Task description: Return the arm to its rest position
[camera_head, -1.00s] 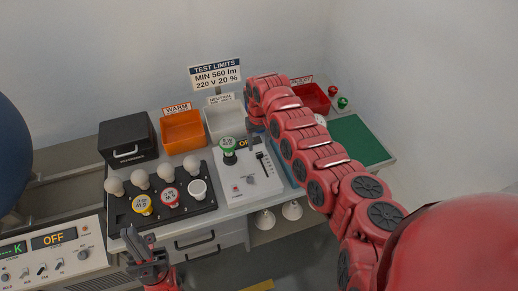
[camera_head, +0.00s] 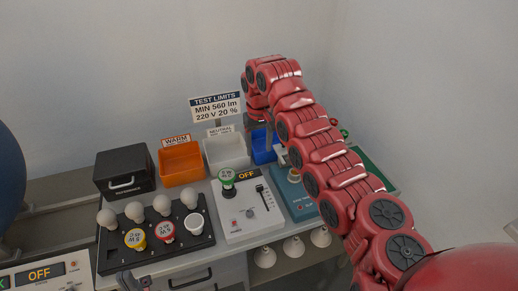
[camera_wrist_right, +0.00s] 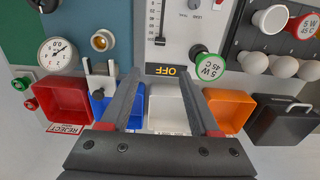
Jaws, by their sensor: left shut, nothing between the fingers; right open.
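My right arm (camera_head: 322,150) reaches from the lower right over the bench, its wrist end high above the back bins. My right gripper (camera_wrist_right: 178,82) is open and empty in the right wrist view, above the white bin (camera_wrist_right: 168,108) and the blue bin (camera_wrist_right: 103,106). In the head view the arm hides most of this gripper. My left gripper (camera_head: 132,281) is shut and empty at the bottom edge of the head view, mostly cut off. A green-collared bulb (camera_head: 227,182) stands upright on the white tester (camera_head: 238,224), whose display reads OFF.
An orange bin (camera_head: 180,163) and black case (camera_head: 125,170) stand at the back left. A black tray (camera_head: 175,258) holds several bulbs. A red bin (camera_wrist_right: 66,100) shows in the wrist view. A sign (camera_head: 215,105) rises near my right arm. The space above the bench's left side is clear.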

